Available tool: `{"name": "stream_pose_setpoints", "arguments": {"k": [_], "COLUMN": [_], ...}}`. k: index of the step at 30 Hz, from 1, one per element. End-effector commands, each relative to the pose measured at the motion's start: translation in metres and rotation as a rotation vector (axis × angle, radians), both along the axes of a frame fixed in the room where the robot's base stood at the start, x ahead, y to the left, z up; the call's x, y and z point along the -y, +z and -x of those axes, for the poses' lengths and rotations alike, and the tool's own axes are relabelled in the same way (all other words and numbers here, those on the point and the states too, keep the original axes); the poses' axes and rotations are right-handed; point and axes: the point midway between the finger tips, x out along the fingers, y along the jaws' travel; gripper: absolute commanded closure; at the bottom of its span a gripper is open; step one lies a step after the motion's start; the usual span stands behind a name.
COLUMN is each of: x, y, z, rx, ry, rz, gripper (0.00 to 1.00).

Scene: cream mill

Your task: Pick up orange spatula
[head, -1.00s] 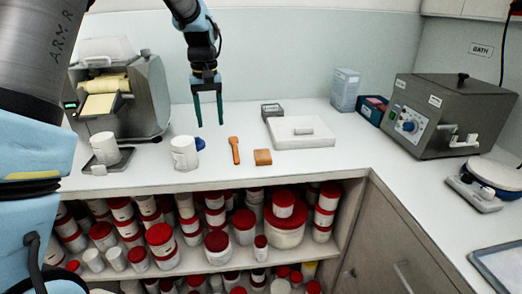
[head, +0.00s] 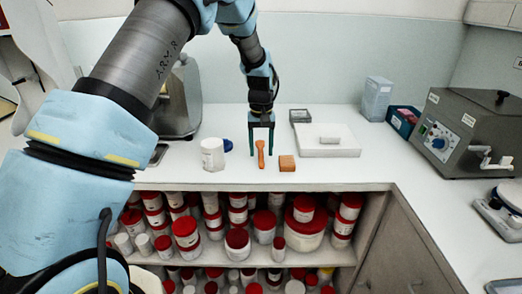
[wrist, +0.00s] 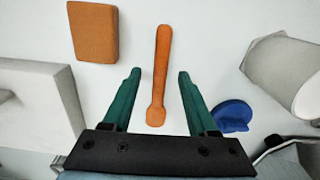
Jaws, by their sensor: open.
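The orange spatula (head: 261,153) lies flat on the white counter, its handle toward the front edge. My gripper (head: 261,154) is open and points down over it, with one green finger on each side of the spatula in the head view. In the wrist view the spatula (wrist: 160,75) lies lengthwise between the two green fingers (wrist: 158,75), apart from both. Whether the fingertips touch the counter cannot be told.
An orange-brown block (head: 287,163) lies just right of the spatula. A white jar (head: 212,154) and a blue round item (head: 228,145) are to its left. A white slab (head: 322,148) is behind right. Shelves of red-lidded jars are below the counter.

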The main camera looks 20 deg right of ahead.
Motion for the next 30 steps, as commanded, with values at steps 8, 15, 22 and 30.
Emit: {"name": "stream_pose_setpoints", "arguments": {"k": [8,15,22,30], "x": [-0.0001,-0.0002,-0.0002,-0.0002], "y": [-0.012,-0.0118,-0.0116,-0.0115], "z": [0.0001,-0.0001,-0.0001,-0.0001], "rx": [0.001,0.001,0.0,0.0], "ry": [0.0,0.0,0.0,0.0], "rz": [0.0,0.0,0.0,0.0], "gripper": [0.41,0.58,0.84,1.0]}}
